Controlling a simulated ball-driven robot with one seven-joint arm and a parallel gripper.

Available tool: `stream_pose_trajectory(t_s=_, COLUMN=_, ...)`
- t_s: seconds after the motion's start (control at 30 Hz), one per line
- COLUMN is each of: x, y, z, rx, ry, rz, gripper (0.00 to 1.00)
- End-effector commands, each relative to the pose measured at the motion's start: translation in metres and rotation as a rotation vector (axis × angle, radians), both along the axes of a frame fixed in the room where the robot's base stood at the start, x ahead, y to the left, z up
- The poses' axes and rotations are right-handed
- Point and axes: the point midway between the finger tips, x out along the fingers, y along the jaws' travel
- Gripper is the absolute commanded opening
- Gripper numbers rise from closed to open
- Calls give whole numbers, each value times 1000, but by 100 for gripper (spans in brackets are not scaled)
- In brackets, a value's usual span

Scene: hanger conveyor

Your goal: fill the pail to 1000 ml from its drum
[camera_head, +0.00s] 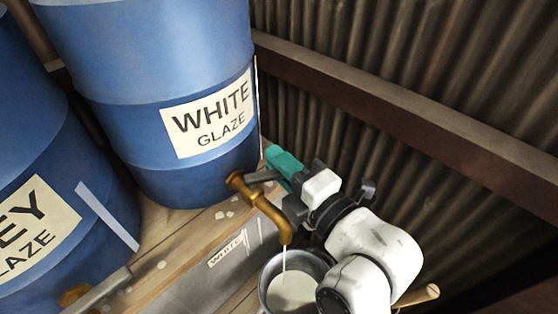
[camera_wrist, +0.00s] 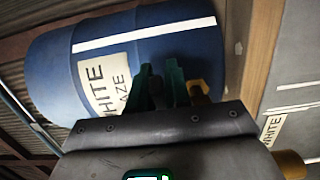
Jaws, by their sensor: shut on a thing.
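The blue drum labelled WHITE GLAZE (camera_head: 165,75) stands on a wooden shelf. Its brass tap (camera_head: 262,205) points down, and a thin white stream runs from the spout into the grey pail (camera_head: 268,272). White liquid lies in the pail; I cannot read its level in ml. My gripper (camera_head: 281,160), with teal fingers, is at the tap, shut on the tap's handle, which is mostly hidden. In the wrist view, my fingers (camera_wrist: 160,85) are in front of the white drum (camera_wrist: 195,42), with a bit of brass tap (camera_wrist: 198,90) beside them.
Another blue drum (camera_head: 50,150) with a partly cut-off label stands at left. The shelf front (camera_head: 235,262) bears a WHITE tag. A corrugated wall (camera_head: 400,45) with a brown beam (camera_head: 400,105) runs close on the right. A wooden handle end (camera_head: 418,295) shows beside my arm.

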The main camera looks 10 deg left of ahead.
Motion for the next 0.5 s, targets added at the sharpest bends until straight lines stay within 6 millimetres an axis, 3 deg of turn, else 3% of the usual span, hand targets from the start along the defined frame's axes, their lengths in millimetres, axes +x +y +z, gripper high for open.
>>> stream_pose_trajectory(t_s=0.13, x=0, y=0, z=-2, rx=-3, ry=4, rz=0, gripper=0)
stream_pose_trajectory(t_s=0.17, x=0, y=0, z=-2, rx=-3, ry=4, rz=0, gripper=18)
stream_pose_trajectory(t_s=0.2, x=0, y=0, z=-2, rx=-3, ry=4, rz=0, gripper=22)
stream_pose_trajectory(t_s=0.37, x=0, y=0, z=-1, rx=-2, ry=2, rz=1, gripper=37)
stream_pose_trajectory(t_s=0.5, x=0, y=0, z=-1, rx=-1, ry=1, rz=1, gripper=38)
